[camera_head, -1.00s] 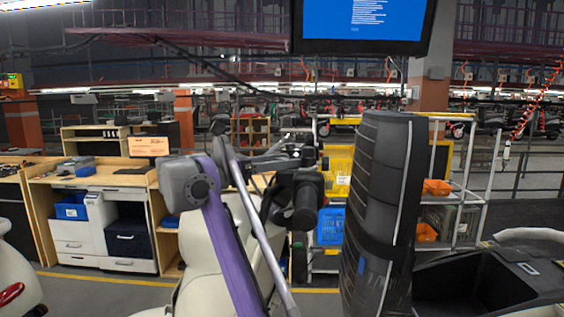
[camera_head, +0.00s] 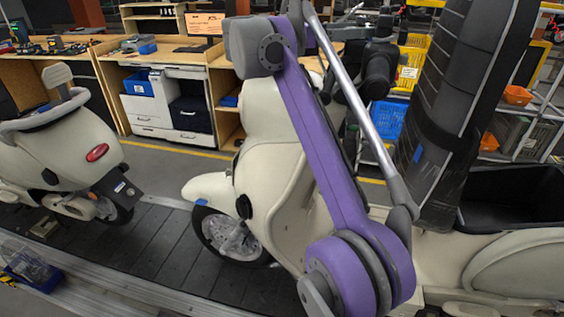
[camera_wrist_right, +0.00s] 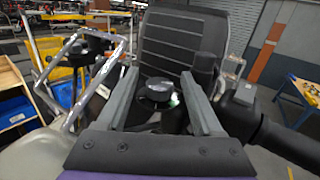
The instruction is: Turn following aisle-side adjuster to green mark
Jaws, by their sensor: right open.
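A round black knob (camera_wrist_right: 158,89), which may be the adjuster, shows in the right wrist view with a small pale green patch at its edge. My right gripper (camera_wrist_right: 158,82) is open; its two grey fingers stand apart, one on each side of the knob in the picture. I cannot tell whether they touch it. In the head view my purple right arm crosses in front of a cream scooter (camera_head: 270,150), and I cannot make out the fingers or knob there. My left gripper is not in view.
The scooter stands on a dark slat conveyor (camera_head: 165,240). Another cream scooter (camera_head: 70,150) is at the left. A tall black ribbed seat-like part (camera_head: 465,95) rises at the right beside an open black bin (camera_head: 515,195). A wooden workbench (camera_head: 110,65) stands behind.

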